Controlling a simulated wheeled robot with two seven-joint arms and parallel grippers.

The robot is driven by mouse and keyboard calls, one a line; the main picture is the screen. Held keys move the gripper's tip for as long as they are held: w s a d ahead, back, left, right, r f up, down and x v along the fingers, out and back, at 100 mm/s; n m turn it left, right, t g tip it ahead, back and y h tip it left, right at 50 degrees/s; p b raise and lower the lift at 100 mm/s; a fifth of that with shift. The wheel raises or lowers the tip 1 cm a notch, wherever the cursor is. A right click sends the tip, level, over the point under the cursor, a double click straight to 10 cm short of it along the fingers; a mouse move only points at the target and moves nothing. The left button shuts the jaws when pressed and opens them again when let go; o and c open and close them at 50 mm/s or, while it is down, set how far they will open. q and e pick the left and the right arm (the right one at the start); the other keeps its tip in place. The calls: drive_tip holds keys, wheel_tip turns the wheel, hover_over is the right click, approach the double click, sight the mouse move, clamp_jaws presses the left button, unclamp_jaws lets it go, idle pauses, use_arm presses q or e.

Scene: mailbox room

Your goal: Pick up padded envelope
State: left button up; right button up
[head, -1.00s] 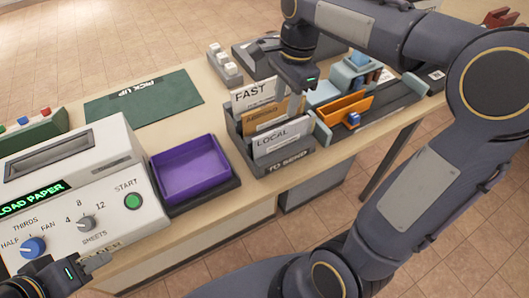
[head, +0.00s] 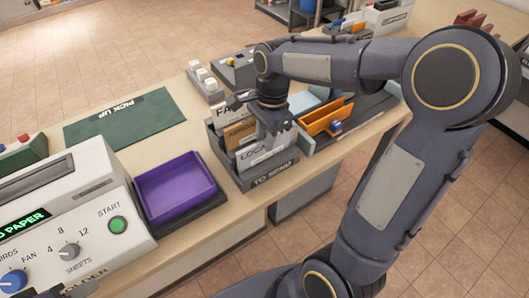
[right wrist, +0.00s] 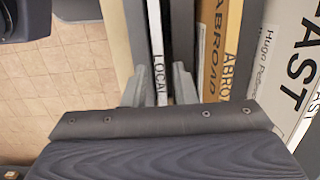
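The grey TO SEND rack (head: 268,177) holds upright mail in slots labelled FAST, ABROAD and LOCAL. A tan piece marked ABROAD (head: 241,132) stands in the middle; it also shows in the right wrist view (right wrist: 216,50). I cannot tell which piece is the padded envelope. My right gripper (head: 272,134) points down over the rack's LOCAL slot. In the right wrist view its two fingers (right wrist: 160,90) stand apart, with the white LOCAL piece (right wrist: 158,50) between them. I cannot tell whether they touch it. My left gripper barely shows at the bottom left edge.
A purple tray (head: 175,187) sits left of the rack, beside the white machine (head: 75,200). A green PICK UP mat (head: 125,118) lies behind. White-button blocks (head: 203,82) stand behind the rack.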

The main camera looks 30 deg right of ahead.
clamp_jaws()
drive_tip(key=shift+r, duration=0.1)
